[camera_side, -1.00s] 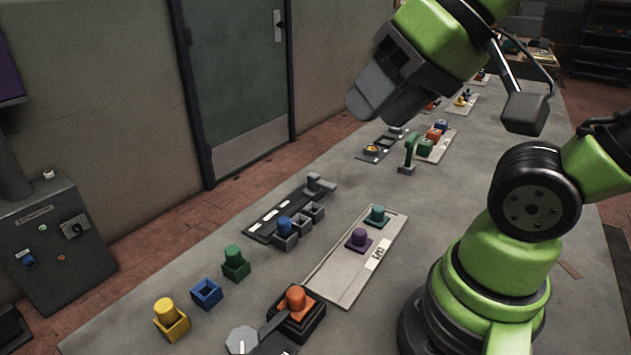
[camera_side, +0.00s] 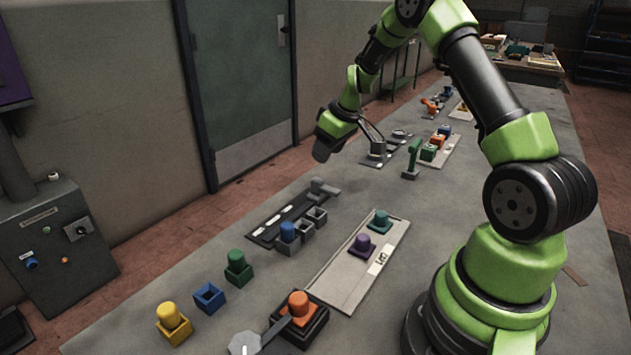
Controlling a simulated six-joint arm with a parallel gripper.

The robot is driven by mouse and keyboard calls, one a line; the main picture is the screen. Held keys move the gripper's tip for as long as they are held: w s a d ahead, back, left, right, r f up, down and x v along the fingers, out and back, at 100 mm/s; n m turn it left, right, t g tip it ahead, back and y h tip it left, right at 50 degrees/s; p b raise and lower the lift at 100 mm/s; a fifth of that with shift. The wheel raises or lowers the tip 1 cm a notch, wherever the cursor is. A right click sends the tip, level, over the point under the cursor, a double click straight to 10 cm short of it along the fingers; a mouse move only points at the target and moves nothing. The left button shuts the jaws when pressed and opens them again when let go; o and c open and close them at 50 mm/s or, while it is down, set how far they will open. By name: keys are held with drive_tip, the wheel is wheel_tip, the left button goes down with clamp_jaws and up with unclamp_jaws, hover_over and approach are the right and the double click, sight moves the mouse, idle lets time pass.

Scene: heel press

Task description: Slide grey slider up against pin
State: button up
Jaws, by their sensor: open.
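A dark rail (camera_side: 270,226) with white marks lies mid-table. A grey slider-like block with a raised knob (camera_side: 318,187) sits at its far end. I cannot make out a separate pin there. Grey square cups stand along the rail's near side, and a blue peg (camera_side: 287,231) stands in one. My gripper (camera_side: 323,152) is above the table, beyond and above the rail's far end, pointing down. It touches nothing that I can see; the finger gap is too small to make out. A small dark panel (camera_side: 377,160) lies just right of it, partly hidden by my wrist.
A pale tray (camera_side: 350,284) holds a purple peg (camera_side: 362,243) and a teal peg (camera_side: 380,218).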

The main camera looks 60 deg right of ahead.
sight(316, 180)
drive_tip(key=shift+w+d+f, duration=0.1)
drive_tip(key=shift+d+f, duration=0.05)
drive_tip(key=shift+f, duration=0.3)
drive_tip(key=shift+w+d+f, duration=0.1)
drive_tip(key=shift+d+f, duration=0.05)
drive_tip(key=shift+f, duration=0.3)
drive_tip(key=x, duration=0.8)
drive_tip(key=shift+w+f, duration=0.15)
drive_tip(key=shift+f, duration=0.2)
drive_tip(key=shift+a, duration=0.15)
clamp_jaws()
